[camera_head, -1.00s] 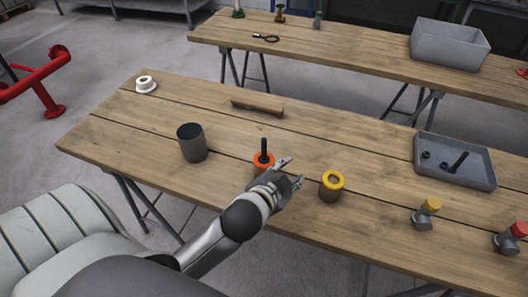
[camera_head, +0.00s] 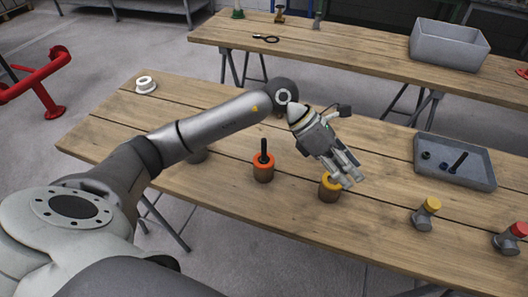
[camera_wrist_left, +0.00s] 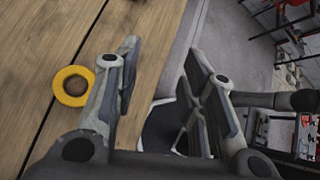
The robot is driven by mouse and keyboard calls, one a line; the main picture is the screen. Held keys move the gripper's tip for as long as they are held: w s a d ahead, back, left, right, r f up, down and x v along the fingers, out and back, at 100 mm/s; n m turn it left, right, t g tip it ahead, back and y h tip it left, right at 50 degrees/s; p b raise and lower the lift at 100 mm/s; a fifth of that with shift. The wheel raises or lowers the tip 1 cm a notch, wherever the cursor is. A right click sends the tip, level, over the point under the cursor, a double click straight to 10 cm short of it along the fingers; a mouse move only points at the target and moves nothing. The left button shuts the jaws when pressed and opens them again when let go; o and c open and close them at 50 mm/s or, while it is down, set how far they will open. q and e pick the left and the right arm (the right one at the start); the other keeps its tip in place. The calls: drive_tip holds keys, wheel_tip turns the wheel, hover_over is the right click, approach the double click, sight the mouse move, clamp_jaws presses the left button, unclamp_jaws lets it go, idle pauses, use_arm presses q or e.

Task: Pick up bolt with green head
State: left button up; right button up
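No bolt with a clearly green head shows. A small green item (camera_head: 237,13) stands at the far table's left end, too small to identify. A dark bolt (camera_head: 458,162) lies in the grey tray (camera_head: 484,183). A black rod (camera_head: 264,148) stands upright in an orange-rimmed cylinder (camera_head: 263,170). My left gripper (camera_head: 350,182) points down over a yellow-rimmed cylinder (camera_head: 328,194), partly hiding it. In the left wrist view the fingers (camera_wrist_left: 172,65) are apart with nothing between them, and the yellow ring (camera_wrist_left: 73,86) shows beside the left finger. My right gripper is not in view.
A yellow-topped fitting (camera_head: 425,213) and a red-topped fitting (camera_head: 510,238) stand at the near table's right. A white flanged ring (camera_head: 146,84) sits at the back left. A grey bin (camera_head: 449,46) stands on the far table.

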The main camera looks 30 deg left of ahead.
use_arm(q)
drive_tip(key=w+a+f+y, duration=0.2)
drive_tip(key=a+y, duration=0.4)
drive_tip(key=a, duration=0.6)
drive_tip(key=g+y, duration=0.1)
drive_tip(key=y, duration=0.3)
approach(264, 140)
drive_tip(key=f, duration=0.5)
drive_tip(key=shift+w+f, duration=0.1)
drive_tip(key=shift+w, duration=0.1)
wheel_tip(264, 140, down, 4)
drive_tip(key=shift+f+p, duration=0.25)
drive_tip(key=shift+p, duration=0.35)
wheel_tip(264, 140, down, 5)
drive_tip(key=shift+a+r+p, duration=0.1)
drive_tip(key=shift+p, duration=1.05)
drive_tip(key=shift+f, duration=0.5)
clamp_jaws()
